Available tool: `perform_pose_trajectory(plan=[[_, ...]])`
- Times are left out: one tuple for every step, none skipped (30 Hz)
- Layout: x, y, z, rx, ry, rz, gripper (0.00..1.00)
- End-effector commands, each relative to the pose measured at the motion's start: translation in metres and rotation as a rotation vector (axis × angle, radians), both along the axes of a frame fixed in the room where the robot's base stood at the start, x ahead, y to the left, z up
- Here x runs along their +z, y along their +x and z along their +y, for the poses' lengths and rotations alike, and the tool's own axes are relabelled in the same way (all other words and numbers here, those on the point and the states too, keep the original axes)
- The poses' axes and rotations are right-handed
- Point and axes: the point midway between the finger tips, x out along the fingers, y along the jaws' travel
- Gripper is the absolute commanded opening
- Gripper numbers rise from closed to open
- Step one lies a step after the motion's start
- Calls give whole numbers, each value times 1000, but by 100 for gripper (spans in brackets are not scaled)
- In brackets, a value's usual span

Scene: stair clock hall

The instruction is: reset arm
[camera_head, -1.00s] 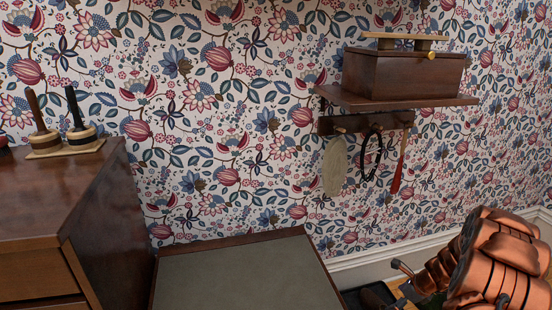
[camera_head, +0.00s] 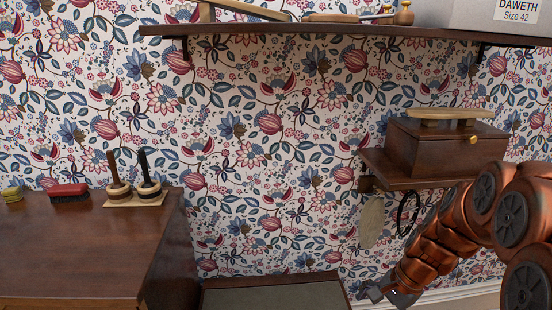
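My arm (camera_head: 485,215) is copper-coloured with dark round joint caps. It reaches in from the right edge and slopes down to the left. My gripper (camera_head: 370,293) is at its lower end, near the bottom of the picture, in front of the wallpaper and just right of the low grey-topped piece. The gripper is small and dark here, and its fingers are not clear enough to show whether they are open or shut. I see nothing clearly held in it.
A wall shelf with a wooden box (camera_head: 440,150) is behind my arm, with a pale oval item (camera_head: 371,222) and a black loop (camera_head: 407,214) hanging below. A long shelf (camera_head: 330,30) runs above. A dark cabinet (camera_head: 90,245) with brushes stands left, a grey-topped piece (camera_head: 275,296) low in the middle.

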Motion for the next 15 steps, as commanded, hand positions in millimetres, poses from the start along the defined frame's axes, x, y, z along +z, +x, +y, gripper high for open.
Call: perform_pose_trajectory(plan=[[26, -11, 9, 62, -15, -8, 99], [36, -18, 14, 100, -22, -13, 99], [48, -27, 19, 150, -33, -16, 99], [56, -34, 23, 187, -41, -18, 99], [65, -41, 27, 224, -48, -21, 99], [76, -52, 32, 275, -58, -22, 99], [84, -60, 35, 312, -63, -20, 99], [92, -68, 38, 348, -71, -19, 99], [103, -79, 42, 397, -82, -22, 99], [111, -86, 44, 433, -90, -25, 99], [118, -93, 46, 468, -98, -25, 99], [128, -104, 49, 516, -110, -27, 99], [136, -111, 51, 552, -117, -29, 99], [143, -120, 52, 587, -124, -28, 99], [152, -131, 54, 634, -132, -25, 99]])
